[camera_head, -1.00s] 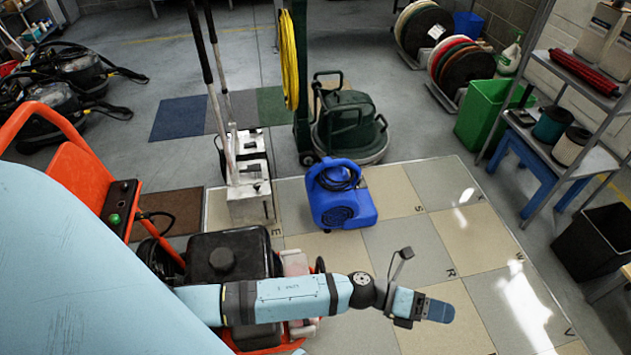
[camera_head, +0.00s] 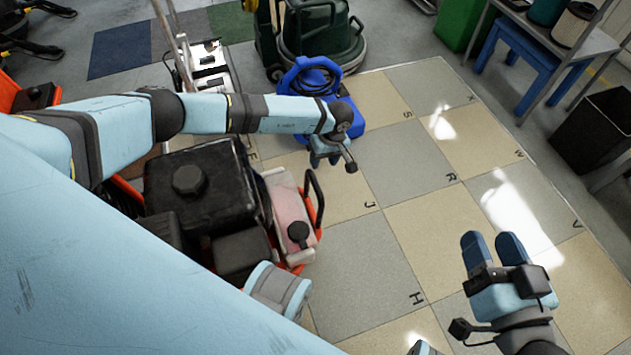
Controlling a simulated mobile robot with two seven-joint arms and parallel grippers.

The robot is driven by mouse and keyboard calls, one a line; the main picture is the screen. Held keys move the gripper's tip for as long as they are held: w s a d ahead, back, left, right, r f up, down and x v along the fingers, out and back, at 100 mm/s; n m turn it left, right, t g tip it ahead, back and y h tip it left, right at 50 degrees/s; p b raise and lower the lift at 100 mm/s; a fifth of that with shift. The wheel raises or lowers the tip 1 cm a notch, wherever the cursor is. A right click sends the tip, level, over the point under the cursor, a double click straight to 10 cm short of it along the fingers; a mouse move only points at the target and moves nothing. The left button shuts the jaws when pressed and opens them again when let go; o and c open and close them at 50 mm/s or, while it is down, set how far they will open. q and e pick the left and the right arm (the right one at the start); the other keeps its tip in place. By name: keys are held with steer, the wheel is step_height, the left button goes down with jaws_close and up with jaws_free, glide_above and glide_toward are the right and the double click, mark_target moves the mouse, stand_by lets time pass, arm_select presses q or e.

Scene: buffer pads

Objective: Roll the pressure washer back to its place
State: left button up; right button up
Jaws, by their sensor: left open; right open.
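My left gripper (camera_head: 325,157) hangs beyond the engine's upper right, near the blue blower, apparently empty and open. My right gripper (camera_head: 492,243) is open and empty over the tiles at the lower right, well apart from the washer.
A blue blower (camera_head: 345,108) stands just past my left gripper. A green floor machine (camera_head: 320,35) and a white-boxed machine (camera_head: 208,68) stand at the back. A black bin (camera_head: 600,135) and a blue stool (camera_head: 515,60) are at right. Lettered tiles (camera_head: 385,240) lie clear in the middle.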

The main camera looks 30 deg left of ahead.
mark_target(316, 184)
arm_select(q)
steer(key=f+b, duration=0.1)
steer(key=f, duration=0.2)
steer(key=s+a+f+b, duration=0.1)
steer(key=f, duration=0.2)
steer(key=f+b, duration=0.1)
steer(key=f, duration=0.3)
steer(key=shift+s+a+b, duration=0.15)
steer(key=shift+s+b, duration=0.1)
steer(key=shift+b, duration=0.15)
steer(key=shift+f, duration=0.5)
arm_select(e)
steer(key=w+d+n+t, duration=0.1)
steer(key=w+n, duration=0.1)
steer(key=shift+w+d+n+t, duration=0.15)
steer(key=shift+n+t, duration=0.15)
arm_select(q)
steer(key=shift+s, duration=0.1)
jaws_close()
